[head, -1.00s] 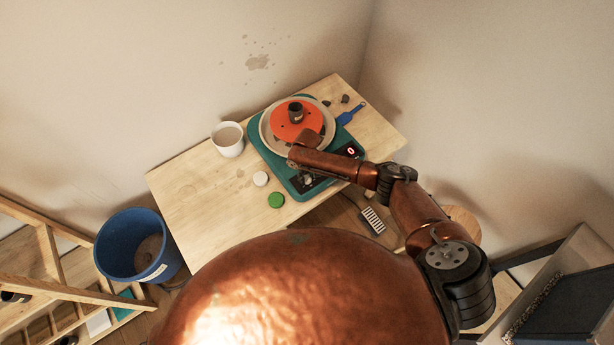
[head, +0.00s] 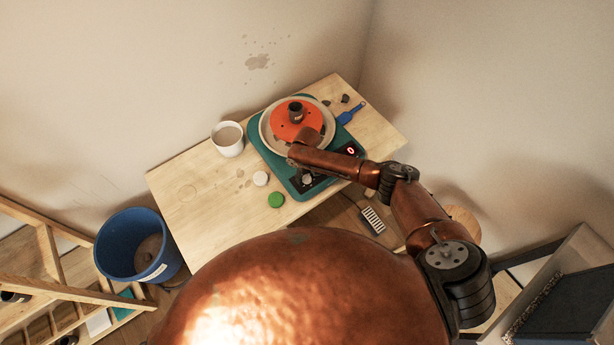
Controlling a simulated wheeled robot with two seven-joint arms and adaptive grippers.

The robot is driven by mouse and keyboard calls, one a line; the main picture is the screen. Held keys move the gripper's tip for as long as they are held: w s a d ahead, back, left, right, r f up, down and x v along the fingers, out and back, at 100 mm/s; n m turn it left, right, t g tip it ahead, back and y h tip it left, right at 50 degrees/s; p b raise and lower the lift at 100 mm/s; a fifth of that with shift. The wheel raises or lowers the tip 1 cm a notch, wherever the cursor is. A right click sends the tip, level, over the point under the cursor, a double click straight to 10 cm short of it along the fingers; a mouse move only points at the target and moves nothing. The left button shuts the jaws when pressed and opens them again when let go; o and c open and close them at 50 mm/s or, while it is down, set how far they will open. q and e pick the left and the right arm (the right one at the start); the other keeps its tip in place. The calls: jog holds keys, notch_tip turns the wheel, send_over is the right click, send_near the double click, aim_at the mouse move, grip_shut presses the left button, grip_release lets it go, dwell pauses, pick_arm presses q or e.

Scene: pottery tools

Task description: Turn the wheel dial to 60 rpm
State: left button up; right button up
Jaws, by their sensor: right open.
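The pottery wheel (head: 261,152) is a teal base on the table, with a pale splash pan and an orange-red disc (head: 287,127) bearing a small dark cylinder. Its display (head: 351,151) shows a red 0. A small grey wheel dial (head: 307,179) sits on the dark panel at the wheel's front edge. My right arm reaches over the wheel from the right. My right gripper (head: 300,168) is open and close to the dial, mostly hidden under the wrist; contact cannot be told. My left gripper is not in view.
On the wooden table (head: 195,200) are a white cup (head: 228,139), a white round piece (head: 260,178), a green round piece (head: 276,200) and a blue tool (head: 351,112). A blue bucket (head: 120,245) and wooden shelving stand at left. The table's left part is clear.

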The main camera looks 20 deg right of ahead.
aim_at(307, 177)
notch_tip(307, 177, up, 11)
dwell(0.4)
jog(key=shift+r, duration=0.1)
